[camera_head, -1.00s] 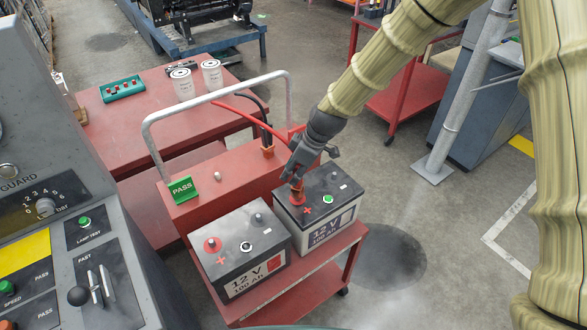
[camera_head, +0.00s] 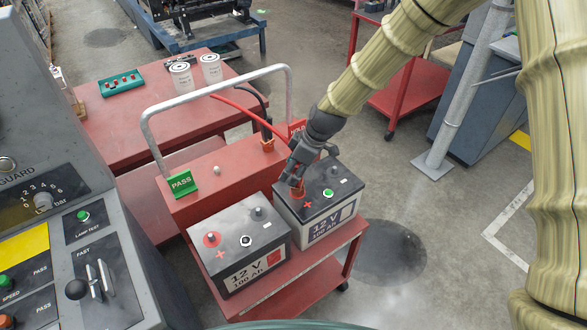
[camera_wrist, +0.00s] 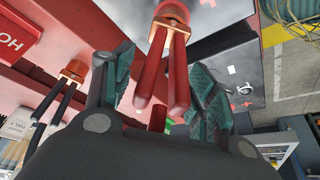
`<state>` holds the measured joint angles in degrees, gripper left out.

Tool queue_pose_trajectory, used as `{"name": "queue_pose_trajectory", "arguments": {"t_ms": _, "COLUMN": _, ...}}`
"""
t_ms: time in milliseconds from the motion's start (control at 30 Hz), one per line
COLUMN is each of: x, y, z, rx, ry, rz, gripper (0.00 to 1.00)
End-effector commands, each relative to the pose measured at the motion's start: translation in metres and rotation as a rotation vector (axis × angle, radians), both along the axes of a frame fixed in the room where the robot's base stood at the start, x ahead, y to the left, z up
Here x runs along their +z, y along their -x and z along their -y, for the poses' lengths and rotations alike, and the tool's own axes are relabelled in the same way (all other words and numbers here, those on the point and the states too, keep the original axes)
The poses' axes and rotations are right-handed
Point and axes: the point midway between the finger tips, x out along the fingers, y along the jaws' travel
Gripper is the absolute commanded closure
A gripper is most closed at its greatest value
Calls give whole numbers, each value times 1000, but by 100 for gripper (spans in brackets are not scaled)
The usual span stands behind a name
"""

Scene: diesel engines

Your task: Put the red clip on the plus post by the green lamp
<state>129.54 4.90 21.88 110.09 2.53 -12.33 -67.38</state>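The right battery (camera_head: 318,215) has a green-lit lamp (camera_head: 327,193) and a red clip (camera_head: 297,188) at its plus post, beside the red plus mark. The left battery (camera_head: 240,265) has a pale, unlit lamp (camera_head: 246,241) and a bare plus post on a red disc (camera_head: 211,239). My gripper (camera_head: 296,174) is over the clip from above. In the wrist view the clip's two red handles (camera_wrist: 164,75) stand spread between my teal finger pads (camera_wrist: 163,98), with a gap visible at the left pad. The fingers look open around the handles. The clip's jaw contact with the post is hidden.
A second clip with dark handles (camera_head: 267,145) sits on the red trolley (camera_head: 215,170), which has a grey handle rail (camera_head: 215,95) and a green PASS sign (camera_head: 181,184). A red cable (camera_head: 250,117) arches behind my gripper. A control console (camera_head: 75,235) stands left.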

Motion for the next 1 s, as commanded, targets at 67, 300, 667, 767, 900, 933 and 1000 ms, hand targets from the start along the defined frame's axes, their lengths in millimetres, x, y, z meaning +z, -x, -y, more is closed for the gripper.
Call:
{"name": "queue_pose_trajectory", "arguments": {"t_ms": 67, "x": 0, "y": 0, "z": 0, "rx": 0, "ry": 0, "rz": 0, "gripper": 43}}
{"name": "queue_pose_trajectory", "arguments": {"t_ms": 300, "x": 5, "y": 1, "z": 2, "rx": 0, "ry": 0, "rz": 0, "gripper": 43}}
{"name": "queue_pose_trajectory", "arguments": {"t_ms": 667, "x": 55, "y": 6, "z": 22, "rx": -1, "ry": -1, "rz": 2, "gripper": 43}}
{"name": "queue_pose_trajectory", "arguments": {"t_ms": 767, "x": 71, "y": 8, "z": 29, "rx": -1, "ry": -1, "rz": 2, "gripper": 43}}
{"name": "queue_pose_trajectory", "arguments": {"t_ms": 900, "x": 90, "y": 10, "z": 36, "rx": 0, "ry": -1, "rz": 1, "gripper": 43}}
{"name": "queue_pose_trajectory", "arguments": {"t_ms": 933, "x": 93, "y": 10, "z": 38, "rx": -1, "ry": -1, "rz": 2, "gripper": 43}}
{"name": "queue_pose_trajectory", "arguments": {"t_ms": 1000, "x": 100, "y": 11, "z": 40, "rx": -1, "ry": -1, "rz": 1, "gripper": 43}}
